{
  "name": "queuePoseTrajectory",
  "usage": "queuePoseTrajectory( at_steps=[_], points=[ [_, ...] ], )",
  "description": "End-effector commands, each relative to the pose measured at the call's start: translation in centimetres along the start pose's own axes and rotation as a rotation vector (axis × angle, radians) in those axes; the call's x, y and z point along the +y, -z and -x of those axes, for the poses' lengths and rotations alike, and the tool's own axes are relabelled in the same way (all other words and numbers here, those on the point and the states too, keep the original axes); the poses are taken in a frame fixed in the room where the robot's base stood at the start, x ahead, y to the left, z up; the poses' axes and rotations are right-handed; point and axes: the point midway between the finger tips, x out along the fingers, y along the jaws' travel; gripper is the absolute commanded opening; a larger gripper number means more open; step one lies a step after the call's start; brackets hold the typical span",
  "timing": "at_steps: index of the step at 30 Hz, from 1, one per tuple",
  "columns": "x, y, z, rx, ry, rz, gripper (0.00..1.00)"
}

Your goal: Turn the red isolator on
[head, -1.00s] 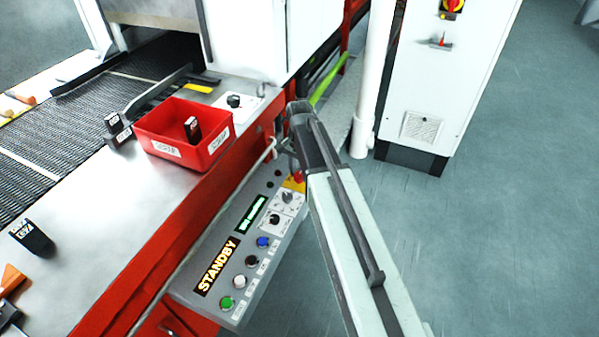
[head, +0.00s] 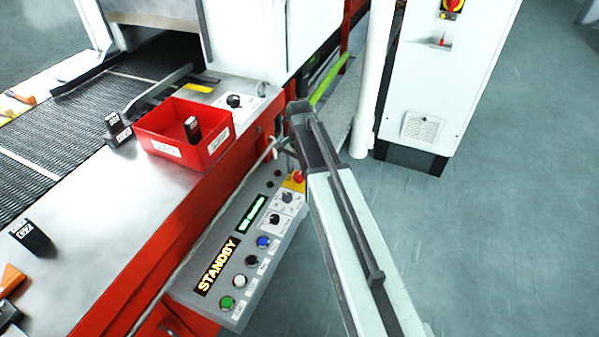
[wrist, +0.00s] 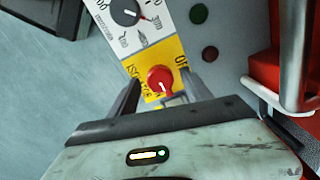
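The red isolator (wrist: 160,78) is a round red knob on a yellow plate (wrist: 172,52), ahead of my gripper (wrist: 158,88) in the wrist view. A pale mark on the knob points towards the bottom of that view. The two dark fingers stand apart, one on each side of the knob, with visible gaps. I cannot tell how deep the tips reach. In the head view the red isolator (head: 298,176) is at the upper right end of the grey control panel (head: 222,262), partly hidden by my arm. My gripper (head: 284,147) is just above it there.
A black selector knob (wrist: 124,14) sits beside the yellow plate. The display (head: 215,266) reads STANDBY, with several buttons next to it. A red bin (head: 160,125) stands on the worktop. A white cabinet (head: 450,75) and pipe stand to the right; floor there is clear.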

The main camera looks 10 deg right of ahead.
Motion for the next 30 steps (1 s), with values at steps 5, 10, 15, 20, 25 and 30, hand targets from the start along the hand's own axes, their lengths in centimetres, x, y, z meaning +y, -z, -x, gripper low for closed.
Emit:
queuePoseTrajectory(
  at_steps=[5,10,15,20,25,30],
  points=[
    [0.0,0.0,1.2,0.000,0.000,0.000,0.57],
    [0.0,0.0,4.1,0.000,0.000,0.000,0.57],
    [0.0,0.0,7.2,0.000,0.000,0.000,0.57],
    [0.0,0.0,8.1,0.000,0.000,0.000,0.57],
    [0.0,0.0,7.8,0.000,0.000,0.000,0.57],
    [0.0,-0.1,7.8,0.000,0.000,0.000,0.57]
  ],
)
